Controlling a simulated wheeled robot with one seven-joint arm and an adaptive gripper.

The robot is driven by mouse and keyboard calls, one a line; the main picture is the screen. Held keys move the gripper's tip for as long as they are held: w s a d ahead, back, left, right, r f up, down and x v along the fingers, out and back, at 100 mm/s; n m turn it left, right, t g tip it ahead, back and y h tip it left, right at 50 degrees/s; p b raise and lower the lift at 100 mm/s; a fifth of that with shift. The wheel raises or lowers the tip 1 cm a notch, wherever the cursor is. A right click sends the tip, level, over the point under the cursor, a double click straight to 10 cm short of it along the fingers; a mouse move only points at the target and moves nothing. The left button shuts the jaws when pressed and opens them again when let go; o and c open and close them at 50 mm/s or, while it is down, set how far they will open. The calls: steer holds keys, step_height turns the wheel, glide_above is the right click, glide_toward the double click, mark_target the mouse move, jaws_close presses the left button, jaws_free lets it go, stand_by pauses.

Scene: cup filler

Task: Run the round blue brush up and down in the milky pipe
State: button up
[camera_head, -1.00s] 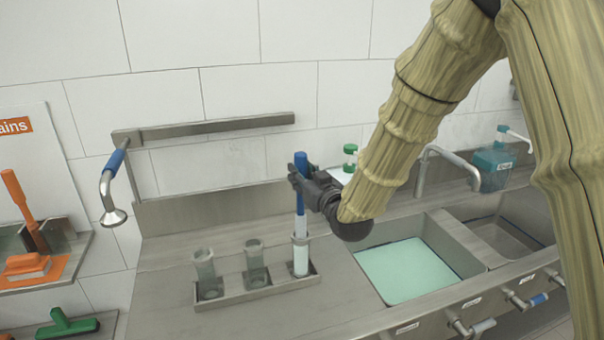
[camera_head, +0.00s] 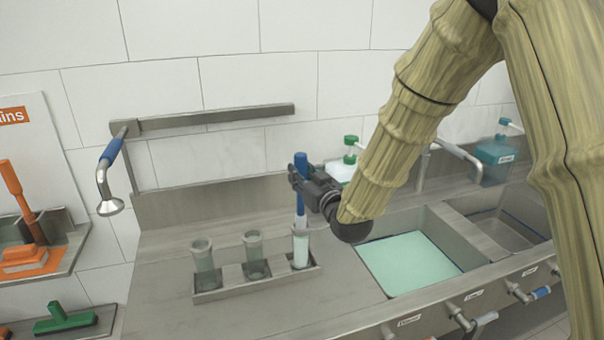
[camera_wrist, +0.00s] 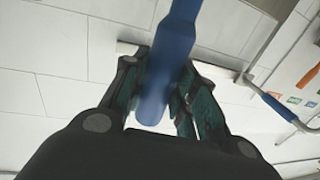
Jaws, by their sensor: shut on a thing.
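The round blue brush (camera_head: 301,206) stands about upright, its lower part inside the milky pipe (camera_head: 301,252). The pipe is the rightmost of three in a metal rack on the counter, whitish inside. The brush's lower end is hidden in the pipe. My gripper (camera_head: 301,180) is shut on the brush's blue handle, above the pipe's rim and apart from it. In the wrist view the blue handle (camera_wrist: 178,45) runs between the dark fingers (camera_wrist: 166,95).
Two greyish pipes (camera_head: 203,262) (camera_head: 256,256) stand left of the milky one in the rack (camera_head: 225,293). A sink with green liquid (camera_head: 410,262) lies to the right. A tap with a blue grip (camera_head: 111,153) hangs at left. The front counter is clear.

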steer(key=shift+f+b, duration=1.9)
steer(key=shift+f, duration=0.9)
steer(key=shift+r, duration=0.1)
steer(key=shift+r+p, duration=2.15)
steer(key=shift+r, duration=2.05)
steer(key=shift+f, duration=0.1)
steer(key=shift+f+b, duration=3.2)
steer(key=shift+f, duration=1)
steer(key=shift+r, duration=0.2)
